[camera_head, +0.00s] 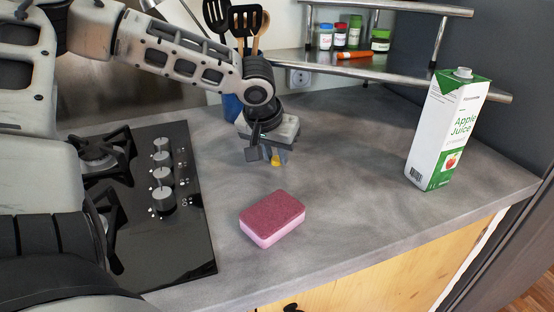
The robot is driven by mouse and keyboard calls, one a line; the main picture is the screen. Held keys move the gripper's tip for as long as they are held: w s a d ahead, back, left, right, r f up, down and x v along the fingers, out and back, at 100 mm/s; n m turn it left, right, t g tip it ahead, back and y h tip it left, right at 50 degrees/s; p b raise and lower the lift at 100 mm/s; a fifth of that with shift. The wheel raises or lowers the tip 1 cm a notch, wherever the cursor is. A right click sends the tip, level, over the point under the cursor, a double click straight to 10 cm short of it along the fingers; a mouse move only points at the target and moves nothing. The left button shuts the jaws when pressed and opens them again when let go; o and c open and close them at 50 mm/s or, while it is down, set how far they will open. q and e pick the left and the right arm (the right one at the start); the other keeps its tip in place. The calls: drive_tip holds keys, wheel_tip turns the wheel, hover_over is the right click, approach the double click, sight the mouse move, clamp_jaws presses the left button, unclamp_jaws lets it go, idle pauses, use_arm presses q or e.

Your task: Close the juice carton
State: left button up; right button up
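The juice carton (447,130), white and green with "Apple Juice" on it, stands upright at the right of the counter. A round, pale spout or cap (463,72) shows on its top; I cannot tell which it is. My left gripper (275,158) points down above the middle of the counter, well to the left of the carton and behind the sponge. A small yellow bit shows at its fingertips; I cannot tell if it is part of the gripper or a separate thing. My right gripper is not in view.
A pink sponge (272,218) lies on the grey counter (345,190) near the front. A black gas hob (185,245) is at the left. A metal shelf (320,60) with small jars is at the back. The counter between gripper and carton is clear.

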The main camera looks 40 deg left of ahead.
sight(275, 161)
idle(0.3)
use_arm(q)
wheel_tip(275, 161, up, 4)
drive_tip(key=shift+s+f, duration=0.1)
drive_tip(key=s+d+r, duration=0.3)
drive_tip(key=s+r, duration=0.6)
drive_tip(key=s, duration=0.4)
drive_tip(key=shift+s+d, duration=0.15)
drive_tip(key=shift+s, duration=0.05)
drive_tip(key=shift+r+p, duration=0.15)
drive_tip(key=shift+p, duration=0.2)
